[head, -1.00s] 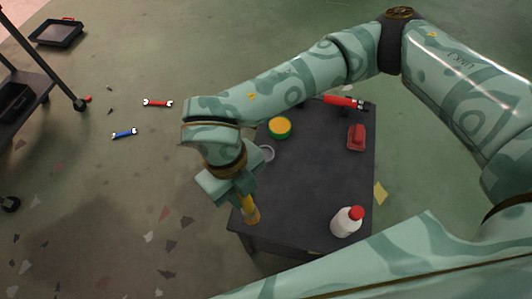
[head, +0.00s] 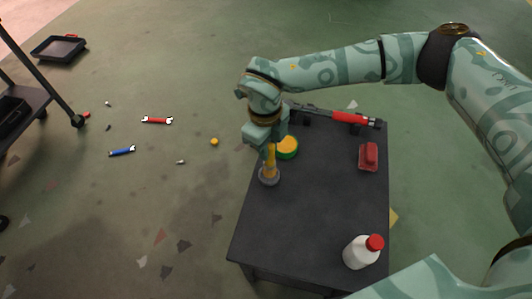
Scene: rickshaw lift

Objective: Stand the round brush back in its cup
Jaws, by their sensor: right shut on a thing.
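The round brush (head: 269,158) has a yellow handle and is held nearly upright by my right gripper (head: 268,142), which is shut on it. The brush's lower end meets the small grey round cup (head: 269,180) near the left edge of the dark table. I cannot tell how deep the brush sits in the cup, since the overlap hides its lower end. My left gripper is not in view.
On the dark table (head: 312,210) are a yellow-and-green round tin (head: 288,148) close by the gripper, a red-handled tool (head: 345,117), a red block-like object (head: 368,157) and a white bottle with red cap (head: 362,252). The table's middle is clear.

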